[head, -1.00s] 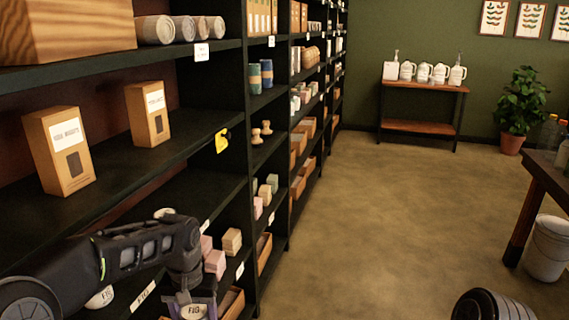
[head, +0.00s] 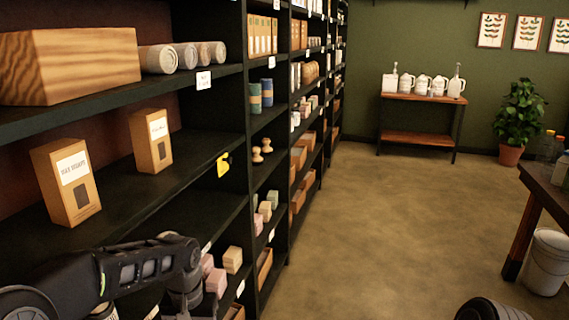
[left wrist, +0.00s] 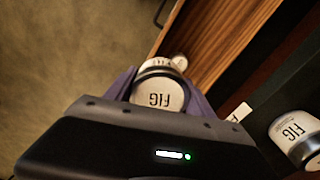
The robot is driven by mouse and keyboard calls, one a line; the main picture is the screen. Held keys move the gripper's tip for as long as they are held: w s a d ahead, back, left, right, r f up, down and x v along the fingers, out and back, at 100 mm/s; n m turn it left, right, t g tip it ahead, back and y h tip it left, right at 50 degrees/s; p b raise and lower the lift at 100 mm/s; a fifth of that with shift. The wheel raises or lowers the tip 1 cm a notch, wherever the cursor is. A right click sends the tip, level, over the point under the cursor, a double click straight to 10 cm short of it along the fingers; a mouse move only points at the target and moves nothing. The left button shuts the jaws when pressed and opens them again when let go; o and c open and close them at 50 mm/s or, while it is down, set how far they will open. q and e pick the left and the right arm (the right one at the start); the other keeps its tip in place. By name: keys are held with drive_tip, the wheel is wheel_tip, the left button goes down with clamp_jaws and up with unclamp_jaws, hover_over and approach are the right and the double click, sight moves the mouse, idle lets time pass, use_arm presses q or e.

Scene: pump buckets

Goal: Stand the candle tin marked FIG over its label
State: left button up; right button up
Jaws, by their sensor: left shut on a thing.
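In the left wrist view, a white candle tin marked FIG (left wrist: 160,97) with a dark rim sits between the purple fingers of my left gripper (left wrist: 162,92), which is shut on it. A second FIG tin (left wrist: 291,129) stands at the right on the dark shelf, apart from my gripper. A small white label (left wrist: 239,112) on the shelf edge lies between the two, its lettering hard to read. In the head view, my left gripper is mostly cut off at the bottom edge, hiding the held tin. A pale tin (head: 106,313) shows partly beneath my left arm. My right gripper is out of view.
A wooden surface (left wrist: 215,38) lies beyond the held tin in the left wrist view. Pink and tan blocks (head: 216,281) sit on the shelf just right of my left arm. Two cartons (head: 66,182) stand on the shelf above. The floor (head: 390,220) right of the shelves is clear.

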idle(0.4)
use_arm(q)
drive_tip(key=s+f, duration=0.1)
drive_tip(key=f, duration=0.4)
drive_tip(key=s+f, duration=0.1)
drive_tip(key=f, duration=0.4)
drive_tip(key=s+f, duration=0.2)
drive_tip(key=f, duration=0.3)
drive_tip(key=shift+d, duration=0.1)
